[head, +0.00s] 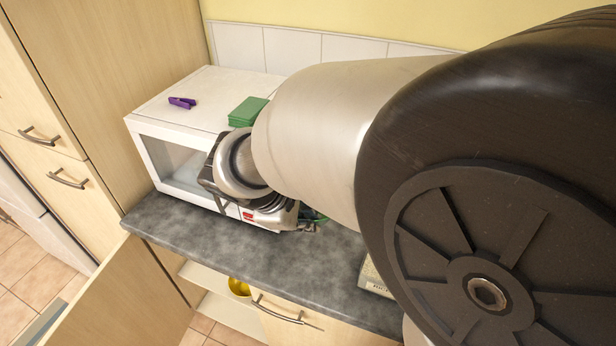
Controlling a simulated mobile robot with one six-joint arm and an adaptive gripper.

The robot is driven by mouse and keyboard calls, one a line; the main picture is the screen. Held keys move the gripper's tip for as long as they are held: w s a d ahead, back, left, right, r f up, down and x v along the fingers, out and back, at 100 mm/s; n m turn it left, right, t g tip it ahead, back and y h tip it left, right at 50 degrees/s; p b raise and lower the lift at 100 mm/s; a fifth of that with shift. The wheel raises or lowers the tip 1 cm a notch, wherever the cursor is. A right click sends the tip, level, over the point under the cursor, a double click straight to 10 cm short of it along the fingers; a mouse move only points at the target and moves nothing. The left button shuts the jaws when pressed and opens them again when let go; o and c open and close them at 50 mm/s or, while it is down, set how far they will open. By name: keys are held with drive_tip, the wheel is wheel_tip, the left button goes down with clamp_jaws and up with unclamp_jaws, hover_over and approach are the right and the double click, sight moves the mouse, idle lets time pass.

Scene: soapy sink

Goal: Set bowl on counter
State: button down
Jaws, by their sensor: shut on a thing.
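My gripper (303,228) is low over the grey counter (215,237), in front of the white microwave's right end. It is shut on a green thing (316,215), of which only a small rounded edge shows beside the fingers. This may be the bowl, but my arm hides most of it. I cannot tell whether it touches the counter. A yellow, bowl-like thing (239,286) sits on a shelf in the open cabinet below.
A white microwave (153,154) stands on the counter, with a purple clip (183,103) and a green block (247,111) on top. A labelled box (374,280) is at the counter's right. A cabinet door (130,300) stands open. The counter's front left is clear.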

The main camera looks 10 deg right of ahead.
drive_tip(key=f+b, duration=0.2)
drive_tip(key=f, duration=0.3)
drive_tip(key=f+b, duration=0.2)
drive_tip(key=f, duration=0.3)
drive_tip(key=f+b, duration=0.2)
drive_tip(key=f, duration=0.3)
drive_tip(key=shift+s+a, duration=0.15)
drive_tip(key=shift+a, duration=0.1)
drive_tip(key=shift+f+b, duration=1.15)
drive_tip(key=shift+f, duration=1.25)
drive_tip(key=shift+r, duration=0.1)
drive_tip(key=c, duration=2.2)
unclamp_jaws()
drive_tip(key=o, duration=0.5)
